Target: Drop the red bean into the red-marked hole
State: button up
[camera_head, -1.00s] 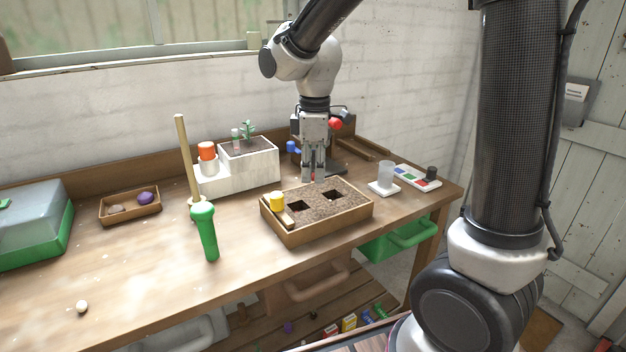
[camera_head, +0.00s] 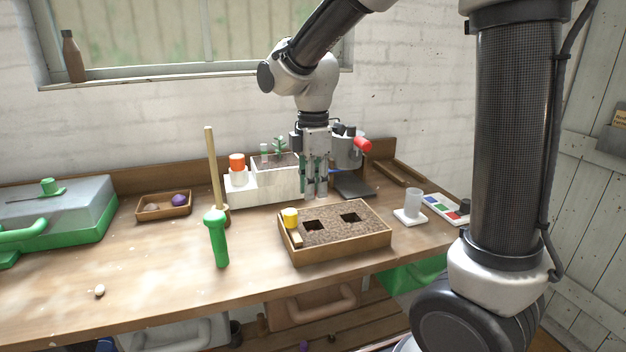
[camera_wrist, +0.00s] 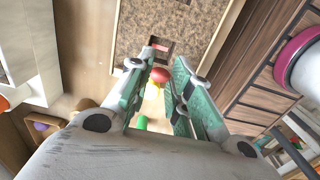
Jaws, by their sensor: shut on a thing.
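The brown soil tray (camera_head: 340,255) stands on the bench with two square dark holes in its top. The left hole (camera_head: 313,225) shows a bit of red; that red-marked hole also shows in the wrist view (camera_wrist: 160,48). My gripper (camera_head: 316,196) points down near the tray's back edge, apart from the soil. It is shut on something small. The fingers hide the grasp in the head view.
A white planter (camera_head: 270,188) is behind. A clear cup (camera_head: 412,203) and a colour-patch strip (camera_head: 440,207) are at right. The bench front left is mostly clear.

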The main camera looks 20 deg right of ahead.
aim_at(332, 229)
jog(key=shift+f, duration=3.25)
jog(key=o, duration=0.8)
